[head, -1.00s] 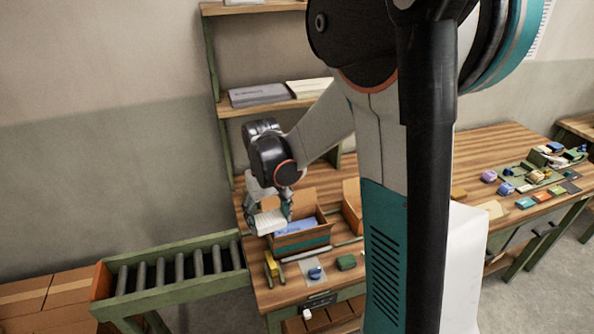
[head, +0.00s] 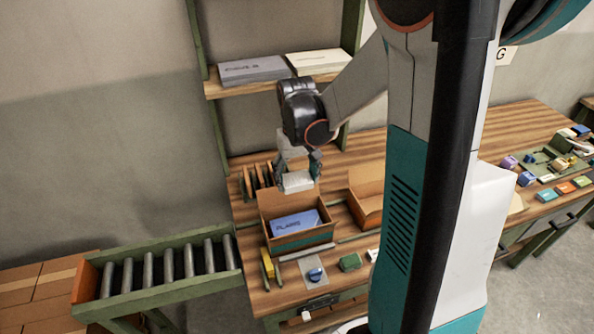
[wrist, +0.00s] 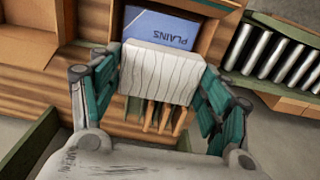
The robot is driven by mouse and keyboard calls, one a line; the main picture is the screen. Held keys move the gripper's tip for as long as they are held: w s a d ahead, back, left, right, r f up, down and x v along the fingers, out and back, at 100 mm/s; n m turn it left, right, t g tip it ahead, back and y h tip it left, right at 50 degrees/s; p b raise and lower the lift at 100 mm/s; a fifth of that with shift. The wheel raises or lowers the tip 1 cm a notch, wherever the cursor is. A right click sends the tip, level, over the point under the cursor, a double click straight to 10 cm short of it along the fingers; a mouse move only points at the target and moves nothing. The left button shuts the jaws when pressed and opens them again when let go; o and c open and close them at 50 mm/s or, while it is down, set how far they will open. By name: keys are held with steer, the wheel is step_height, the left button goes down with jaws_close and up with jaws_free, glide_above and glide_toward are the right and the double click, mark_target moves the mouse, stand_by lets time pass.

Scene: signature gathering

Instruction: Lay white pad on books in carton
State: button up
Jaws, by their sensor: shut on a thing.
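My gripper (head: 298,176) is shut on a white pad (head: 297,184), with its teal fingers on the pad's two sides. In the wrist view the pad (wrist: 162,72) has thin wavy lines on its face. The open carton (head: 304,241) stands on the bench, brown with a teal band. A blue book (head: 296,223) marked "PLAINS" lies inside; whether others lie under it is hidden. In the head view the pad appears above the carton's back edge. In the wrist view it overlaps the near edge of the book (wrist: 160,30).
Upright brown dividers (head: 258,178) stand behind the carton on the left. Another open carton (head: 367,206) is at its right. A roller conveyor (head: 165,270) lies at left. A phone-like card with a blue item (head: 314,273) and a green block (head: 350,262) lie in front.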

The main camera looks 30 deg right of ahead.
steer(key=b, duration=1.3)
glide_toward(297, 225)
steer(key=shift+w+f, duration=0.1)
steer(key=shift+f, duration=2.45)
steer(key=shift+f+b, duration=0.5)
steer(key=shift+f, duration=0.2)
steer(key=o, duration=1)
steer(key=shift+c, duration=0.2)
step_height(297, 225, up, 17)
steer(key=p, duration=1.1)
steer(key=shift+p, duration=0.4)
steer(key=shift+a+r, duration=0.1)
